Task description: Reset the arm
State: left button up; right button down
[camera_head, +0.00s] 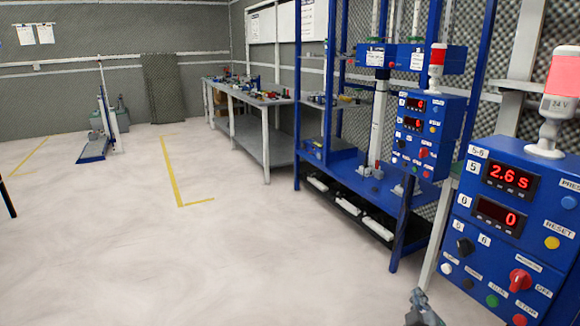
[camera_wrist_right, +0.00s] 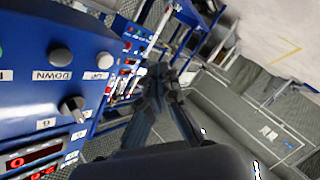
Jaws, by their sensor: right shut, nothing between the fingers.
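My right gripper (camera_head: 424,308) shows at the bottom edge of the head view, right of centre. It is low, left of the near blue control box (camera_head: 503,228), and apart from it. In the right wrist view my right gripper (camera_wrist_right: 160,88) has its dark fingers together, with nothing between them. The near control box (camera_wrist_right: 50,80) fills the left of that view, with knobs, buttons and a red display. In the head view the box shows "2.6 s" and "0", and carries a red-and-white lamp (camera_head: 559,98). My left gripper is not in view.
A blue rack (camera_head: 350,185) with a second control box (camera_head: 427,133) stands behind the near box. A grey workbench (camera_head: 250,125) with small items runs along the back. The pale floor (camera_head: 130,240) at left and centre is open, with yellow lines. A blue stand (camera_head: 93,148) is at far left.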

jog(key=s+a+f+g+y, duration=0.1)
jog(key=s+a+f+g, duration=0.15)
jog(key=f, duration=0.65)
jog(key=s+a+f+g+y, duration=0.2)
jog(key=s+f, duration=0.2)
jog(key=f, duration=0.5)
jog(key=s+a+f+m+g+y, duration=0.1)
jog(key=s+a+f+g, duration=0.15)
jog(key=s+f, duration=0.55)
jog(key=s+a+f+m+g+y, duration=0.15)
jog(key=s+a+f, duration=0.25)
jog(key=s+f, duration=0.45)
jog(key=s+a+f+g, duration=0.3)
jog(key=s+f+g, duration=0.3)
jog(key=s, duration=0.6)
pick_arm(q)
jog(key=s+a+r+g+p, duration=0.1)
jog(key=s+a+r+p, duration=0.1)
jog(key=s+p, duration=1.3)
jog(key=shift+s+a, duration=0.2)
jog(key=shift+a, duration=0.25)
pick_arm(e)
jog(key=s+d+r, duration=0.1)
jog(key=s+d, duration=0.1)
jog(key=s, duration=1.3)
jog(key=shift+s+d, duration=0.15)
jog(key=shift+s, duration=0.15)
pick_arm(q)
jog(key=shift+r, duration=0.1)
